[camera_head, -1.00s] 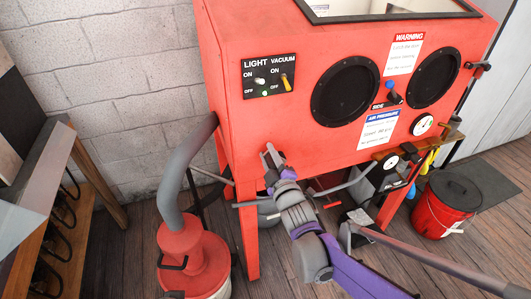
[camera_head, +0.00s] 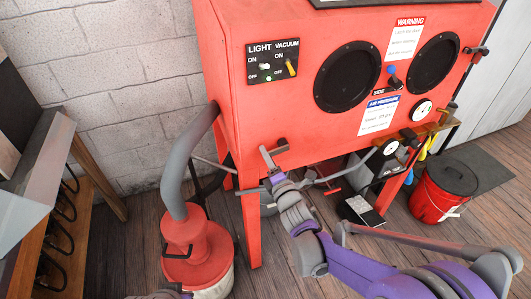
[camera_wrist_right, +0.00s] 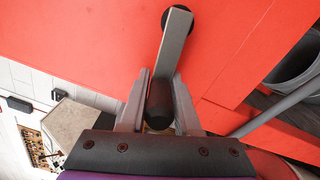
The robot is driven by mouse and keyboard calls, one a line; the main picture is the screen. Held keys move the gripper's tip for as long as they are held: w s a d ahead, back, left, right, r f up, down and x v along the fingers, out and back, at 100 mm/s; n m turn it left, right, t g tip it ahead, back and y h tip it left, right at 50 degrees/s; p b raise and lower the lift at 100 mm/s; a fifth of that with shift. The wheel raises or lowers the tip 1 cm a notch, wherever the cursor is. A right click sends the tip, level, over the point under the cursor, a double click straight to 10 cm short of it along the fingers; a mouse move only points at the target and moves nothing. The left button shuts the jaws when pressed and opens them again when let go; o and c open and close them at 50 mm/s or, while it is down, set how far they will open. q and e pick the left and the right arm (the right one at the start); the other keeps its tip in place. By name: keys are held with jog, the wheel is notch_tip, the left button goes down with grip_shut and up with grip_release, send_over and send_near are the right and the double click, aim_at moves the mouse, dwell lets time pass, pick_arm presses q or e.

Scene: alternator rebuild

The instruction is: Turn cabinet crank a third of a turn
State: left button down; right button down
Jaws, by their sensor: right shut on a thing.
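The red cabinet (camera_head: 300,130) fills the middle of the head view. Its crank shows in the right wrist view: a black hub (camera_wrist_right: 185,20) on the red panel, a flat grey crank arm (camera_wrist_right: 173,48) and a black handle (camera_wrist_right: 159,105). In the head view the crank (camera_head: 266,157) is small, at the cabinet's lower front left. My right gripper (camera_head: 276,180) is there; in the wrist view its fingers (camera_wrist_right: 159,110) are shut on the handle, one on each side.
A red vacuum canister (camera_head: 190,245) with a thick grey hose (camera_head: 177,170) stands left of the cabinet's front leg. A red bucket (camera_head: 440,190) stands at right. Gauges and a brass-coloured fitting (camera_head: 425,128) stick out at the cabinet's right front. A wooden shelf is at far left.

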jog(key=shift+w+d+f+n, duration=0.1)
jog(key=shift+f+n, duration=0.2)
jog(key=shift+n, duration=0.4)
jog(key=shift+d+f+n, duration=0.15)
jog(key=shift+f+n, duration=0.2)
jog(key=shift+n, duration=0.35)
jog(key=shift+w+d+f+n, duration=0.1)
jog(key=shift+f+n, duration=0.2)
jog(key=shift+n, duration=0.4)
jog(key=c, duration=0.7)
grip_release()
jog(key=shift+o, duration=0.2)
jog(key=v, duration=1.1)
jog(key=shift+b, duration=0.3)
jog(key=shift+w+d, duration=0.1)
